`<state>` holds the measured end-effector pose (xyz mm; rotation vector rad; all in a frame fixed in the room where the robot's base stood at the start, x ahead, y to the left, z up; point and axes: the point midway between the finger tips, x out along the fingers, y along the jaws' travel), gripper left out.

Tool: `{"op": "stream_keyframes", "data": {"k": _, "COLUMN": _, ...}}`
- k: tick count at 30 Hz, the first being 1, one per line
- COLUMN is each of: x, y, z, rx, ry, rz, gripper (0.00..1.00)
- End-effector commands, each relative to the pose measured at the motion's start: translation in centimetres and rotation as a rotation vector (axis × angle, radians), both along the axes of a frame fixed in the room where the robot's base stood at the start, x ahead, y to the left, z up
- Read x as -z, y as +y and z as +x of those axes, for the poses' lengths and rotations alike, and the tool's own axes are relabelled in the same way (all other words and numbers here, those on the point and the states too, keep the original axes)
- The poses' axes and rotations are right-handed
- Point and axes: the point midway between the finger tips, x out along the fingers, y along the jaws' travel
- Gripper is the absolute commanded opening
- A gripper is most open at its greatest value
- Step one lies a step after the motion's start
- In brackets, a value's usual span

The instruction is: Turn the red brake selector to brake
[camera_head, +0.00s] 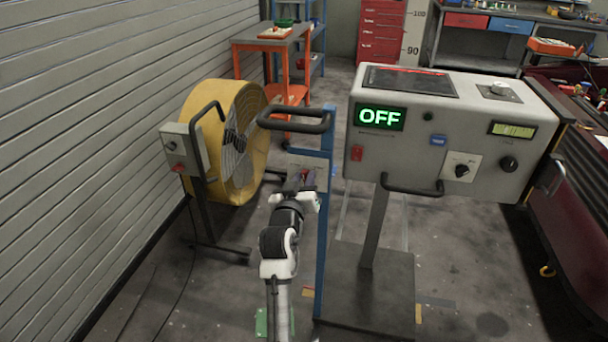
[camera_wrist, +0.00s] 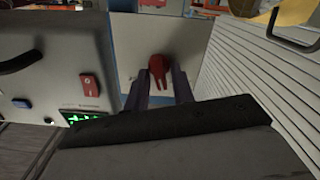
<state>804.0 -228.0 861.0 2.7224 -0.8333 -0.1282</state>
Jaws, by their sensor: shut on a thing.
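The red brake selector (camera_wrist: 158,67) sits on a light grey plate (camera_wrist: 131,42) in the wrist view. In the head view the plate (camera_head: 322,160) is fixed on a blue upright, and my arm hides most of the selector; only a bit of red shows. My gripper (camera_wrist: 159,84) has one dark finger on each side of the selector and is shut on it. In the head view my gripper (camera_head: 300,181) reaches up to the plate. Any markings on the plate are too small to read.
A grey console (camera_head: 450,135) with a lit green "OFF" display (camera_head: 380,117), a red switch (camera_head: 357,153) and a front handle (camera_head: 412,190) stands close on the right. A black handle (camera_head: 295,122) juts out above my gripper. A yellow fan (camera_head: 218,110) stands left.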

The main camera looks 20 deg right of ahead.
Motion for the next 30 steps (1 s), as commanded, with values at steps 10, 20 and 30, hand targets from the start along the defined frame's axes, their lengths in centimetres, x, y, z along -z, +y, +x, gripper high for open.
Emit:
{"op": "stream_keyframes", "data": {"k": 10, "x": -0.06, "y": 0.08, "z": 0.05, "rx": 0.001, "ry": 0.166, "rz": -0.241, "gripper": 0.02}}
{"op": "stream_keyframes", "data": {"k": 20, "x": 0.05, "y": 0.2, "z": 0.12, "rx": 0.0, "ry": 0.254, "rz": -0.375, "gripper": 0.02}}
{"op": "stream_keyframes", "data": {"k": 30, "x": 0.2, "y": 0.21, "z": 0.14, "rx": 0.0, "ry": 0.279, "rz": -0.411, "gripper": 0.02}}
